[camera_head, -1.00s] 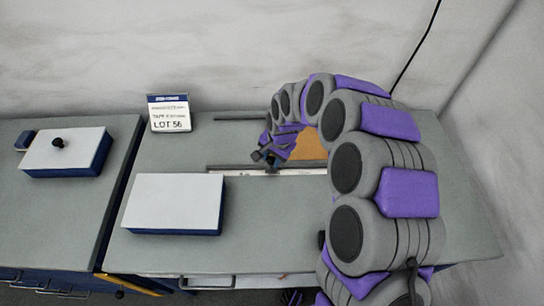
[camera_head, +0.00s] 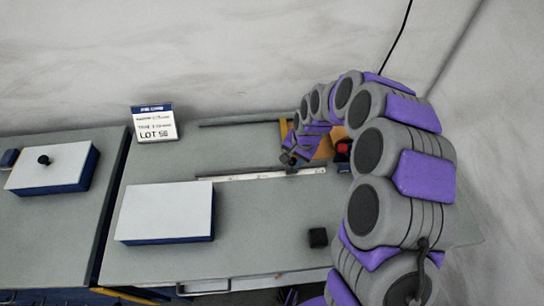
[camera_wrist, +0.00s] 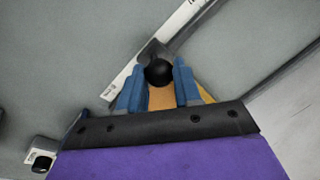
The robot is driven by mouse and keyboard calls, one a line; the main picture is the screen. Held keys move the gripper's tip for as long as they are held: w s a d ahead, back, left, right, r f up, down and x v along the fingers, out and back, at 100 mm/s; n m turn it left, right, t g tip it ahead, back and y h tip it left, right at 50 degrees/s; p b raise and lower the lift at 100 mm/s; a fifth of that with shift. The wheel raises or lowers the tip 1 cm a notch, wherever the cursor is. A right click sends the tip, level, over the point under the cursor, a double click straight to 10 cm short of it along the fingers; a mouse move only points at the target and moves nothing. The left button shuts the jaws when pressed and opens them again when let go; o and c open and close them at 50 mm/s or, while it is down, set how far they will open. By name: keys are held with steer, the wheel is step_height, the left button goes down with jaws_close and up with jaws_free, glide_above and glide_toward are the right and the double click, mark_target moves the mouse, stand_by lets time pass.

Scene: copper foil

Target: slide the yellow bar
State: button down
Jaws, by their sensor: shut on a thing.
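The yellow bar (camera_head: 283,130) shows as a narrow strip at the back of the bench, partly hidden behind my arm. In the wrist view, yellow (camera_wrist: 207,93) shows beside and below the fingers. My gripper (camera_head: 291,160) is at the white scale strip (camera_head: 250,176) on the bench. In the wrist view, the blue fingers of my gripper (camera_wrist: 159,85) are closed around a round black knob (camera_wrist: 158,71). Whether the knob is fixed to the bar is hidden. The scale strip (camera_wrist: 150,60) runs diagonally past the knob.
A white-topped blue box (camera_head: 165,211) stands front left. A lot sign (camera_head: 154,124) stands behind it. An orange block (camera_head: 325,148) and a red knob (camera_head: 343,147) are partly behind my arm. A small black block (camera_head: 318,237) is near the front.

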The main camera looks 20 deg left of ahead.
steer(key=w+d, duration=0.2)
steer(key=d, duration=0.1)
steer(key=w+d, duration=0.1)
steer(key=d, duration=0.1)
steer(key=shift+d+p, duration=0.2)
steer(key=shift+p, duration=0.15)
steer(key=c, duration=0.8)
jaws_free()
steer(key=d+r, duration=0.1)
steer(key=r, duration=0.4)
steer(key=d+r+p, duration=0.1)
steer(key=r, duration=0.5)
steer(key=d+r+p, duration=0.1)
steer(key=r, duration=0.5)
steer(key=shift+d, duration=0.1)
